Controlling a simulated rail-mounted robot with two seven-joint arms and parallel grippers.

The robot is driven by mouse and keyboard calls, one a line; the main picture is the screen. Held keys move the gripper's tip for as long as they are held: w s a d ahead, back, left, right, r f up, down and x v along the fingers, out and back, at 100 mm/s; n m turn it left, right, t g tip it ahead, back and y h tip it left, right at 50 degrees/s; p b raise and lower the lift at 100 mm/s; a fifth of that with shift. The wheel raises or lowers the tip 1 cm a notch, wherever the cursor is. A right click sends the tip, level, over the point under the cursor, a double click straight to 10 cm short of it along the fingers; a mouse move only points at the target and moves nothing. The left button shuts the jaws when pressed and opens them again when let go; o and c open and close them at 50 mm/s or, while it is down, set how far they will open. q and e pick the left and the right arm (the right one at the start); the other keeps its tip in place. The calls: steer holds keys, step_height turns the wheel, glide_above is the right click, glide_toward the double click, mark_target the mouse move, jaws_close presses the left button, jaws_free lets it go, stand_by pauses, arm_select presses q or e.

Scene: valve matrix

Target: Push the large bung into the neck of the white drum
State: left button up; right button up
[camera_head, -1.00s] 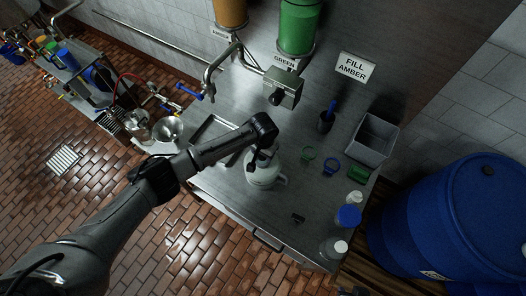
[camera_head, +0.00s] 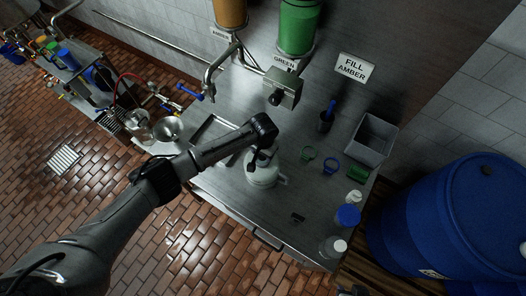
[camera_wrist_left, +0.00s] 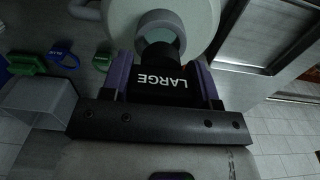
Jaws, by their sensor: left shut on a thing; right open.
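The white drum (camera_head: 262,177) stands upright on the steel bench, partly hidden under my left wrist in the head view. In the left wrist view the drum (camera_wrist_left: 203,12) is at the top, with its round grey neck (camera_wrist_left: 165,20) facing the gripper. My left gripper (camera_wrist_left: 162,72) is shut on the black large bung (camera_wrist_left: 163,84), marked LARGE, between purple-padded fingers. The bung's narrow end meets the neck's opening; how deep it sits I cannot tell. My right gripper (camera_head: 358,291) shows only as a small dark part at the bottom edge, away from the drum.
Green and blue rings (camera_head: 331,166), a grey bin (camera_head: 372,138) and several bottles (camera_head: 347,215) stand right of the drum. A tap (camera_head: 207,78) and valve box (camera_head: 282,88) are behind it. A small black item (camera_head: 298,218) lies near the front edge. Blue barrel (camera_head: 450,215) at right.

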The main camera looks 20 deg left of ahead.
arm_select(q)
steer(key=shift+f, duration=0.2)
steer(key=shift+f+b, duration=0.6)
steer(key=shift+f, duration=0.35)
stand_by(0.4)
steer(key=shift+r, duration=0.15)
steer(key=shift+r+p, duration=2.25)
steer(key=shift+p, duration=0.45)
steer(key=shift+r, duration=0.95)
steer(key=shift+n, duration=0.3)
